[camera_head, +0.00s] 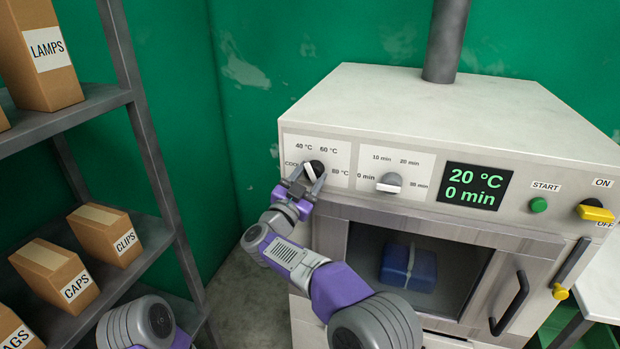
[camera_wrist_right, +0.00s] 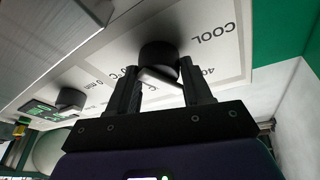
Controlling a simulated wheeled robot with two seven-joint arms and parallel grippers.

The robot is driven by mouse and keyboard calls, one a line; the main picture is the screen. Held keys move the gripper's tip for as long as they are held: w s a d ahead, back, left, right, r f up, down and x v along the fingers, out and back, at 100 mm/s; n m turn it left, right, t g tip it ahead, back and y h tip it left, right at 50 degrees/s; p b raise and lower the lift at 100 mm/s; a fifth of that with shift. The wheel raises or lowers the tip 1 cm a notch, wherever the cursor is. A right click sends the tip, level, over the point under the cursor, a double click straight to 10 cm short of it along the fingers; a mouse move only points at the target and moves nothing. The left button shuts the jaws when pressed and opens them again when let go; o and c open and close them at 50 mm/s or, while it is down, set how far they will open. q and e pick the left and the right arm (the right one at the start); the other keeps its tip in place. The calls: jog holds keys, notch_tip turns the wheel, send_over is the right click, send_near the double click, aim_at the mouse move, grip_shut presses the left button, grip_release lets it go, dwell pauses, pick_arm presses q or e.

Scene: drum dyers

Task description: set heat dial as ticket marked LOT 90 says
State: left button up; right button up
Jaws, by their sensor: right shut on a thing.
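The heat dial (camera_head: 315,169) is a dark round knob with a light grip bar on the machine's front panel at the left. Around it are the marks COOL, 40 °C, 60 °C and one at the right that looks like 80 °C. My right gripper (camera_head: 306,184) is shut on the dial. In the right wrist view, the fingers of the gripper (camera_wrist_right: 160,78) stand on both sides of the bar of the dial (camera_wrist_right: 158,52). The display (camera_head: 474,187) reads 20 °C and 0 min. No ticket marked LOT 90 shows. My left gripper is out of view.
A time dial (camera_head: 389,183) sits right of the heat dial. Further right are a green START button (camera_head: 538,205) and a yellow ON/OFF switch (camera_head: 596,212). A blue bundle (camera_head: 408,267) lies behind the machine's window. A shelf rack (camera_head: 113,97) with labelled boxes stands at left.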

jog(key=m, duration=0.2)
jog(key=m+g, duration=0.1)
jog(key=m, duration=0.1)
jog(key=m+g+h+p, duration=0.1)
jog(key=m, duration=0.1)
jog(key=shift+r+m, duration=0.3)
jog(key=shift+m, duration=0.1)
jog(key=m+g, duration=0.1)
jog(key=m, duration=0.4)
jog(key=shift+g+p, duration=0.35)
jog(key=shift+g, duration=0.05)
jog(key=o, duration=1)
jog(key=shift+d, duration=0.1)
jog(key=shift+o, duration=0.2)
jog(key=shift+f, duration=0.1)
